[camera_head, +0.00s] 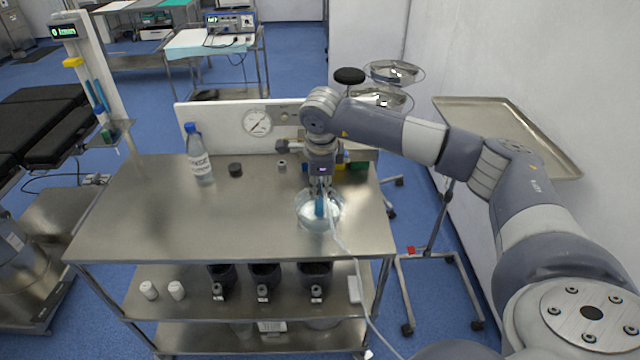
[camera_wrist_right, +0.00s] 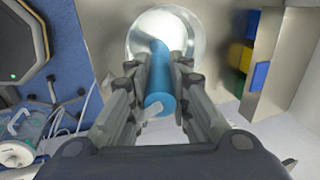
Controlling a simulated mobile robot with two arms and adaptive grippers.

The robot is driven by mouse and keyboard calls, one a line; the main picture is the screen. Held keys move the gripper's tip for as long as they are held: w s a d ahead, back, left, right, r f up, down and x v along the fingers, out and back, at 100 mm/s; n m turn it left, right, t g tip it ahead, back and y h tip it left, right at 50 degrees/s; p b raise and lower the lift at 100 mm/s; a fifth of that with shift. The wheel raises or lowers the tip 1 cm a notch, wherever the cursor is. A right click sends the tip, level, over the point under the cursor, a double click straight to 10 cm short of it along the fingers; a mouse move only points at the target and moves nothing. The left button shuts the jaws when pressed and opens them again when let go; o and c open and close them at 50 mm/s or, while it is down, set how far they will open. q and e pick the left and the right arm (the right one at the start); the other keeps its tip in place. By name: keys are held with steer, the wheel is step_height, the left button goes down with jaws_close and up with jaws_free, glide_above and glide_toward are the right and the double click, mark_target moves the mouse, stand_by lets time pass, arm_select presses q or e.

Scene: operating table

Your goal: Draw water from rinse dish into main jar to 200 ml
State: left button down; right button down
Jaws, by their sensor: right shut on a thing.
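My right gripper (camera_head: 320,188) is shut on a blue suction handle (camera_head: 320,208), held pointing down over the clear round rinse dish (camera_head: 303,212) on the steel cart. In the right wrist view, the handle (camera_wrist_right: 160,88) sits between both fingers (camera_wrist_right: 161,72), its far end within the dish's outline (camera_wrist_right: 180,24). I cannot tell whether its tip touches the water. A pale tube (camera_head: 344,245) runs from it over the cart's front edge. A round, pale-lidded vessel (camera_wrist_right: 14,154) with tubes shows at the wrist view's lower left; it may be the main jar. Its level is unreadable. My left gripper is out of view.
A blue-capped bottle (camera_head: 199,160) and a small black cap (camera_head: 235,170) stand left on the cart top (camera_head: 150,225). A round gauge (camera_head: 257,122) is on the back panel. Dark containers (camera_head: 264,278) sit on the lower shelf. The cart top's front left is clear.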

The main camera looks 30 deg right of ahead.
stand_by(0.3)
step_height(320, 180, up, 10)
steer(key=p, duration=0.6)
